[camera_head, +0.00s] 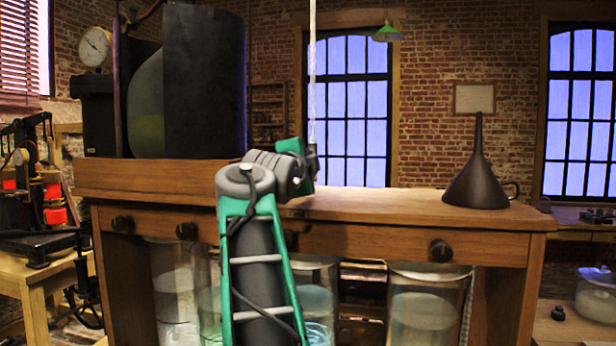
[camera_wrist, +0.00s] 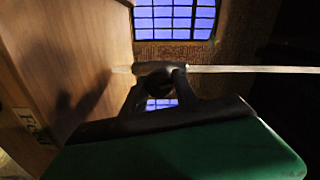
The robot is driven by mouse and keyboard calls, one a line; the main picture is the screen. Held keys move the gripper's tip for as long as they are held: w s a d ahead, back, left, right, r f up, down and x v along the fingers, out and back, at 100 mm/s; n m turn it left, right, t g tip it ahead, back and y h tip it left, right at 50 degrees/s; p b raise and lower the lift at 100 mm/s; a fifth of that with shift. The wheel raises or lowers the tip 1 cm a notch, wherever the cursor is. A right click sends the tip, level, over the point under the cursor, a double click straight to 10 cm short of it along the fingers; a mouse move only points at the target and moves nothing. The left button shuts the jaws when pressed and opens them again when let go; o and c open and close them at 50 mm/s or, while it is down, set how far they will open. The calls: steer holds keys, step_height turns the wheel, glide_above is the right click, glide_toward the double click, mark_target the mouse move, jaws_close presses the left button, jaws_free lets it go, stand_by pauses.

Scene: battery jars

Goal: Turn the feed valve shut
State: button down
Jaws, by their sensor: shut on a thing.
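My gripper (camera_head: 311,158) is at the back part of the wooden bench top, at the lower end of a pale upright tube (camera_head: 313,75). In the wrist view my gripper (camera_wrist: 160,68) has its dark fingers shut on a small dark piece, which I take to be the feed valve (camera_wrist: 157,80). The tube (camera_wrist: 250,69) runs across this view to that piece. A label reading "Feed" (camera_wrist: 35,126) is on the wood nearby. In the head view my arm and gripper hide the valve. Its handle angle cannot be told.
The wooden bench (camera_head: 400,205) has a dark funnel (camera_head: 478,178) at its right and a large black tank (camera_head: 203,85) at its left. Several glass jars, one at the right (camera_head: 428,305), stand below. The bench top between gripper and funnel is clear.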

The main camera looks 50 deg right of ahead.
steer(key=shift+f+m+b, duration=0.15)
steer(key=shift+m+b, duration=0.55)
steer(key=shift+m, duration=0.5)
steer(key=c, duration=1)
jaws_free()
steer(key=b+v, duration=0.1)
steer(key=v, duration=0.6)
steer(key=shift+s+a+b, duration=0.2)
steer(key=shift+a+b, duration=0.1)
steer(key=shift+a, duration=0.1)
